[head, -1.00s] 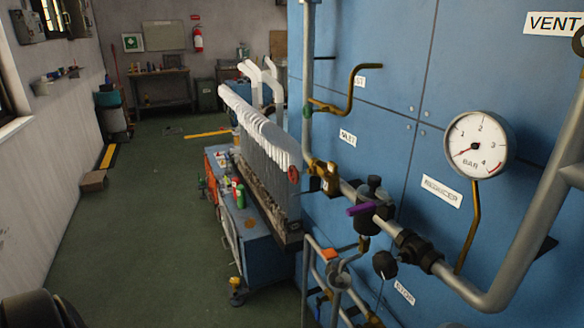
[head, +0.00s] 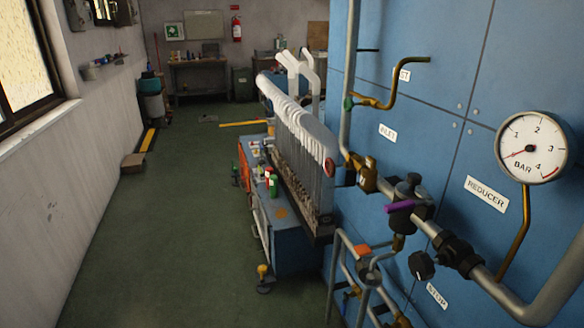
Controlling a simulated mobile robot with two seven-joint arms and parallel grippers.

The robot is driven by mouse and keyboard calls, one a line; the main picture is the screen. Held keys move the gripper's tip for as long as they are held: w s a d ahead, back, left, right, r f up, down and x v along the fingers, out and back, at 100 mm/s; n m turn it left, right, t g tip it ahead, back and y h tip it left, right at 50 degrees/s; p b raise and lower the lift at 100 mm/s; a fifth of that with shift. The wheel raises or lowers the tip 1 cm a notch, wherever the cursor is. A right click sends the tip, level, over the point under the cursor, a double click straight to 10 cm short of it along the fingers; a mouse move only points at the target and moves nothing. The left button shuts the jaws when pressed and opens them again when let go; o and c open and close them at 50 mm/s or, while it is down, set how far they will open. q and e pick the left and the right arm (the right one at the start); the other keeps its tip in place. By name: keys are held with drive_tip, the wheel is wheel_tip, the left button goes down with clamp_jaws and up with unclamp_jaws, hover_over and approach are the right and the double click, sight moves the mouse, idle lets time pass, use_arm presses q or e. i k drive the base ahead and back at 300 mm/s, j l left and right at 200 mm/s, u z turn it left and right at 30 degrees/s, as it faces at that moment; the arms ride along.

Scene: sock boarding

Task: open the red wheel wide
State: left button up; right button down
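A small red round part (head: 329,167) shows at the near end of the white-covered top rail (head: 292,118) of the machine. I cannot tell whether it is the red wheel. No other red wheel is clear in view. A pipe along the blue panel (head: 440,130) carries a brass valve (head: 367,174), a dark reducer (head: 405,205) with a purple bar, and a black knob (head: 422,264) near the STOP label. The pressure gauge (head: 531,147) has its red needle near the low end. Neither of my grippers is in view.
The blue machine base (head: 295,235) stands beside the panel, with bottles on it and a yellow-topped foot (head: 263,275) at its near corner. The green floor (head: 170,240) on the left is open. A cardboard box (head: 133,160) lies by the left wall.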

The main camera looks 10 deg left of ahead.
sight(330, 165)
drive_tip(key=i+j+z, duration=0.65)
drive_tip(key=i+j, duration=0.15)
drive_tip(key=j, duration=0.15)
